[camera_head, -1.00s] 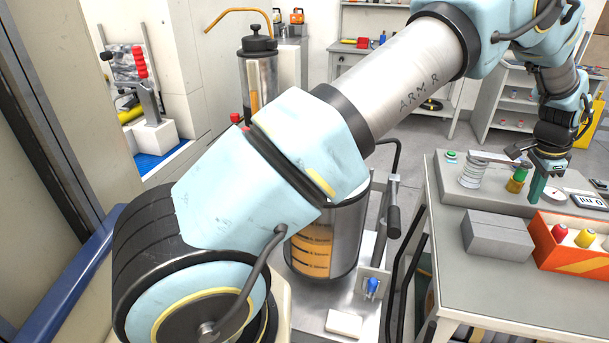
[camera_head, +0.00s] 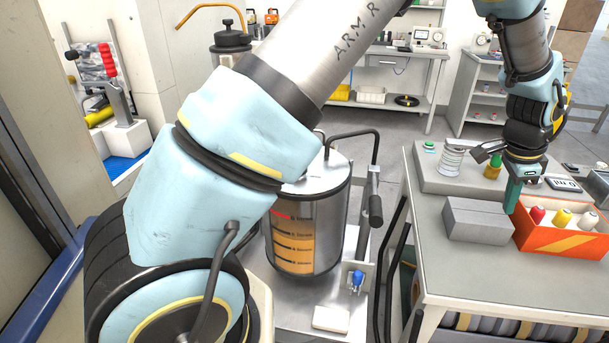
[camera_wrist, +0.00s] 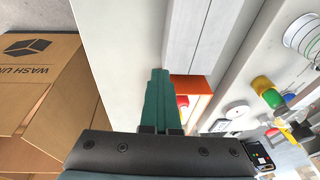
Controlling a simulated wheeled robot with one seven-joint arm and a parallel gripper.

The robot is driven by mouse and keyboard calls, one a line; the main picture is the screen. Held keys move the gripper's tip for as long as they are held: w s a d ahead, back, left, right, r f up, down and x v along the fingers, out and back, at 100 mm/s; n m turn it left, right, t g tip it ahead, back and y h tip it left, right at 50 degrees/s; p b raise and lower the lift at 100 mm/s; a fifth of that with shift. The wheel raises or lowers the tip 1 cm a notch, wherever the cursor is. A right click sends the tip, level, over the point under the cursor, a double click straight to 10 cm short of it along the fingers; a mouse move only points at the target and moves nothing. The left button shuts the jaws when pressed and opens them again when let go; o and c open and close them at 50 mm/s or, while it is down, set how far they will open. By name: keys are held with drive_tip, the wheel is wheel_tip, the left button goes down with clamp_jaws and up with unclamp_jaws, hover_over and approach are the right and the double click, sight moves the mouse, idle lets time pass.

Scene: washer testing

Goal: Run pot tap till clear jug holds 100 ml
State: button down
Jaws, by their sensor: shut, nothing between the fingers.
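The steel pot (camera_head: 340,215) stands on a metal trolley left of the bench, partly hidden by my arm. An orange level window with marks shows on its front. A small blue-handled tap (camera_head: 357,278) is low at its right front. A white pad (camera_head: 331,318) lies below the tap. I cannot make out a clear jug in either view. My gripper (camera_head: 512,197) is shut and empty, pointing down over the bench between the grey block and the orange box, well right of the tap. Its teal fingers also show in the wrist view (camera_wrist: 158,100).
A black-handled bar (camera_head: 375,205) stands beside the pot. A cardboard box (camera_wrist: 40,75) shows in the wrist view.

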drive_tip(key=s+a+m+b, duration=0.1)
drive_tip(key=s+a+m, duration=0.1)
drive_tip(key=s+a, duration=1)
drive_tip(key=s, duration=0.3)
drive_tip(key=shift+a+m+g+b, duration=0.15)
drive_tip(key=shift+m+g+b, duration=0.15)
drive_tip(key=c, duration=1.6)
unclamp_jaws()
drive_tip(key=shift+c, duration=1)
unclamp_jaws()
drive_tip(key=p+v, duration=0.6)
drive_tip(key=v, duration=0.1)
